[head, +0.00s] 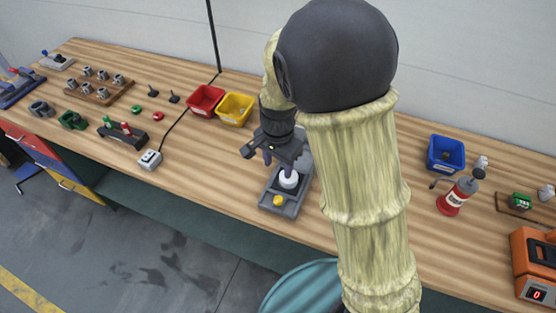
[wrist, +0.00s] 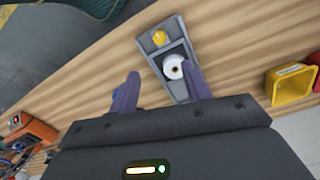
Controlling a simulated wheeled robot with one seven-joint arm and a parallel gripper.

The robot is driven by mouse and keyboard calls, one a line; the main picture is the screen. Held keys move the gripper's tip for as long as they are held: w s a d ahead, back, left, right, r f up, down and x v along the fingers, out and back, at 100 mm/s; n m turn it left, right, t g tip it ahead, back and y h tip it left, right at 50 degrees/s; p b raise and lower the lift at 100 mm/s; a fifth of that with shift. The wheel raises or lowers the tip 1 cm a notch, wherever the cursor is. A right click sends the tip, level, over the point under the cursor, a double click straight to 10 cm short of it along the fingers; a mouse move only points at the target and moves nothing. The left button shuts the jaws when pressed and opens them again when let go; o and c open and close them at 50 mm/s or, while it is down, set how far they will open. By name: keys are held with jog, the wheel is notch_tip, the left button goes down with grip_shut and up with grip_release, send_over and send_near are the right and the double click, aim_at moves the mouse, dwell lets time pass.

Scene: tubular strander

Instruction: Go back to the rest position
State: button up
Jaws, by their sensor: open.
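My gripper (head: 279,164) is at the end of my arm, just above a grey fixture (head: 277,202) on the bench. In the wrist view my gripper (wrist: 160,92) shows two purple fingers spread apart. The grey fixture (wrist: 180,88) holds a white round piece with a dark centre hole (wrist: 173,68), which lies between and beyond the fingers. The white piece (head: 288,179) also shows in the head view, below the fingers. A yellow button (head: 278,201) is at the fixture's front end. Nothing is seen held. My arm hides part of the bench behind it.
A red bin (head: 205,99) and a yellow bin (head: 236,108) stand left of my arm. A white switch box (head: 150,159) with a cable sits near the front edge.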

jog(key=shift+r, duration=0.65)
jog(key=shift+w, duration=0.1)
jog(key=s+d+r+n+t, duration=0.1)
jog(key=s+d+n, duration=0.2)
jog(key=d, duration=0.5)
jog(key=s+d+r+n+t, duration=0.1)
jog(key=s+d+n, duration=0.3)
jog(key=d, duration=0.4)
jog(key=shift+s+d+r+t, duration=0.3)
jog(key=shift+s+d+r, duration=0.1)
jog(key=shift+s, duration=0.2)
